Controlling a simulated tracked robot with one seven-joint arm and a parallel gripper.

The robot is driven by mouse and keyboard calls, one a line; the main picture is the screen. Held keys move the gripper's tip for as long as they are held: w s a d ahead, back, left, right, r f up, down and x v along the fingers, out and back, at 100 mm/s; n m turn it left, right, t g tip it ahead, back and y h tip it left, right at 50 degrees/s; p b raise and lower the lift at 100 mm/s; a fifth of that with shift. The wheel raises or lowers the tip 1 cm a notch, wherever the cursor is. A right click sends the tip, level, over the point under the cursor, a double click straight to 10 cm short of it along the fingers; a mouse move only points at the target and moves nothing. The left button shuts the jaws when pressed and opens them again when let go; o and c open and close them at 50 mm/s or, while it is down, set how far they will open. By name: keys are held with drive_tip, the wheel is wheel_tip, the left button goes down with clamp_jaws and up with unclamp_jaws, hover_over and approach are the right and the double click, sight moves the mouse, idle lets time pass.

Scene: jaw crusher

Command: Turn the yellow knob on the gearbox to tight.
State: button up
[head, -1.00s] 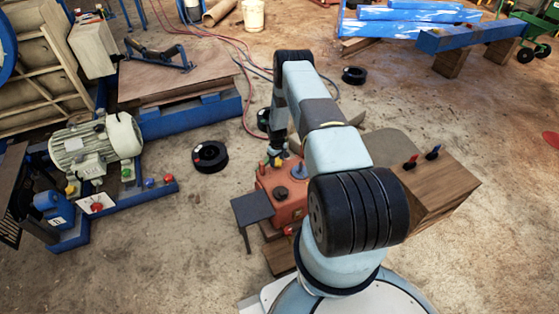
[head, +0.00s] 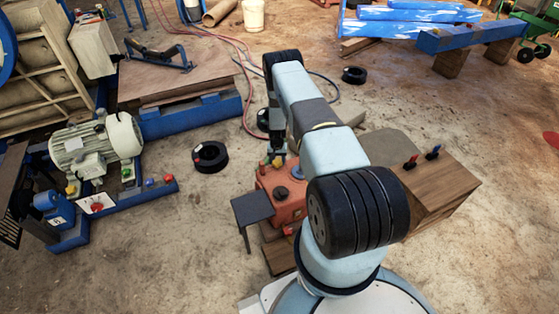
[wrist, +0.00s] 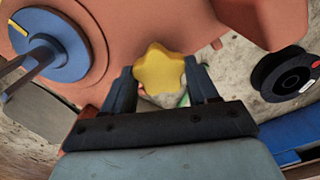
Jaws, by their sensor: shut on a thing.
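The orange-red gearbox (head: 286,206) stands on wooden blocks in front of my base in the head view. It fills the upper part of the wrist view (wrist: 115,25). The yellow star-shaped knob (wrist: 159,69) sits at the gearbox edge, between my two fingers in the wrist view. It shows small in the head view (head: 277,161). My gripper (wrist: 162,84) is shut on the knob, one dark finger on each side. Any tightness mark is not visible.
A blue round part with a shaft (wrist: 50,48) is on the gearbox left in the wrist view. A small dark table (head: 252,207) stands left of the gearbox. A wooden box with red and blue levers (head: 437,190) stands right. A black spool (head: 210,157) lies on the floor.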

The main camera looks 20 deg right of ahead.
sight(277, 161)
drive_tip(key=shift+w+a+m, duration=0.15)
drive_tip(key=shift+w+m, duration=0.05)
drive_tip(key=shift+m, duration=0.1)
drive_tip(key=shift+r, duration=0.1)
drive_tip(key=o, duration=1)
drive_tip(key=shift+s, duration=0.1)
drive_tip(key=shift+o, duration=0.3)
wheel_tip(277, 161, up, 14)
drive_tip(key=shift+f, duration=0.25)
drive_tip(key=shift+r, duration=0.1)
